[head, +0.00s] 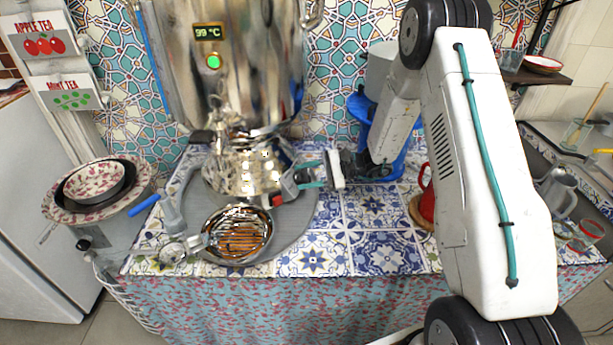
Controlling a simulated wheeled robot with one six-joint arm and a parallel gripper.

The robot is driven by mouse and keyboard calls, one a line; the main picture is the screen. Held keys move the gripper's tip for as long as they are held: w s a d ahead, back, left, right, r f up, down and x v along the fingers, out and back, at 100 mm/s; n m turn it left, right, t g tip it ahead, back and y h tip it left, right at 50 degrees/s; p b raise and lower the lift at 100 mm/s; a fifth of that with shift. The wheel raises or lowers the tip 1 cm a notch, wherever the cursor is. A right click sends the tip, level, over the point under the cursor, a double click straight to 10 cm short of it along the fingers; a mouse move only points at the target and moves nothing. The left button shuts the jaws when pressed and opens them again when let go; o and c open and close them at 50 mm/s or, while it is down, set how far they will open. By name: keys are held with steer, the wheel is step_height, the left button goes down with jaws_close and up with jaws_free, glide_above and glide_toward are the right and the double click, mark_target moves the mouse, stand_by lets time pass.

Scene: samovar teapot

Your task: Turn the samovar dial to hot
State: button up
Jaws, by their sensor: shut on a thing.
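The shiny metal samovar (240,70) stands at the back of the tiled counter. Its small display (208,32) reads 99 °C, and a green light (213,62) glows below it. My gripper (291,183) reaches in from the right at the lower right of the samovar's base (240,172). Its fingers are closed on a small grey piece with a red part (277,200), which appears to be the dial. The fingers cover much of it, and I cannot read its marks or setting.
A metal bowl with a strainer (238,234) sits in front of the base on a grey round tray (296,232). A red mug (427,200) stands right, behind my arm. Patterned bowls (94,181) are far left.

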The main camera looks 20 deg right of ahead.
steer(key=shift+n+g, duration=0.3)
steer(key=shift+n, duration=0.4)
steer(key=o, duration=1)
